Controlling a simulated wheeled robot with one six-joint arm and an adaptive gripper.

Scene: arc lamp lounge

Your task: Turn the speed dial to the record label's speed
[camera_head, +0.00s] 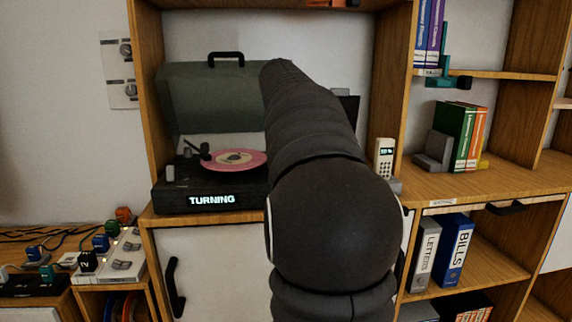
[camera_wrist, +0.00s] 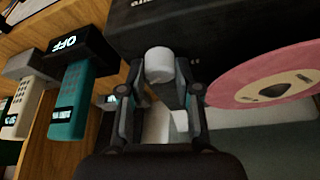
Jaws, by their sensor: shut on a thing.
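The record player (camera_head: 170,197) sits on the shelf, its lid raised and its front display reading "TURNING". A pink record (camera_head: 252,165) with a cream label lies on it; the record also shows at the right of the wrist view (camera_wrist: 240,88). No speed marking on the label is legible. In the wrist view my gripper (camera_wrist: 161,72) is shut on a pale round knob (camera_wrist: 159,62), which looks like the speed dial, beside the record. Any dial markings are hidden or unreadable. In the head view my arm hides the gripper, the dial and the player's right side.
A teal device (camera_wrist: 72,100) under a dark "OFF" display and a pale handset (camera_wrist: 20,110) stand close beside the gripper. The pale handset (camera_head: 384,155) stands right of my arm. Shelf uprights (camera_head: 145,100) flank the player. Books (camera_head: 455,135) stand farther right.

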